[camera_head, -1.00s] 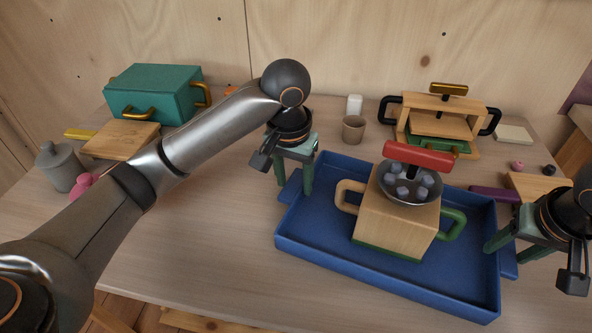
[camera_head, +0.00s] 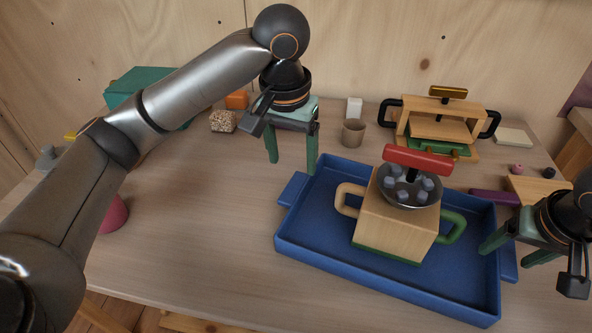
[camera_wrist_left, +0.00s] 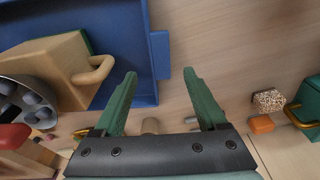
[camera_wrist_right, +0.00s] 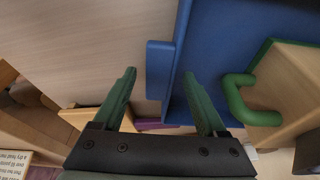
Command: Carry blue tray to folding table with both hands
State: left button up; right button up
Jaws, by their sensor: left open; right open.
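The blue tray (camera_head: 300,245) lies flat on a wooden tabletop and holds a wooden box with two handles (camera_head: 392,222), with a bowl of grey pieces (camera_head: 410,190) on top. My left gripper (camera_head: 292,166) is open and empty, above and behind the tray's left handle (camera_head: 293,188). In the left wrist view that handle (camera_wrist_left: 162,57) lies ahead of the fingers, apart from them. My right gripper (camera_head: 504,256) is open at the tray's right handle (camera_head: 508,258).
A cup (camera_head: 353,132) and white block (camera_head: 354,107) stand behind the tray. A wooden rack with black handles (camera_head: 440,118) is at the back right. A teal box (camera_head: 128,84) is partly hidden by my left arm. The tabletop left of the tray is largely clear.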

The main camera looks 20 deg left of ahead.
jog(key=shift+r, duration=0.15)
pick_arm(q)
jog(key=shift+s+r, duration=0.15)
jog(key=shift+r, duration=1)
jog(key=shift+s+r, duration=0.1)
jog(key=shift+r, duration=1)
pick_arm(e)
jog(key=v, duration=1.1)
jog(key=shift+r, duration=0.35)
jog(key=shift+s, duration=0.15)
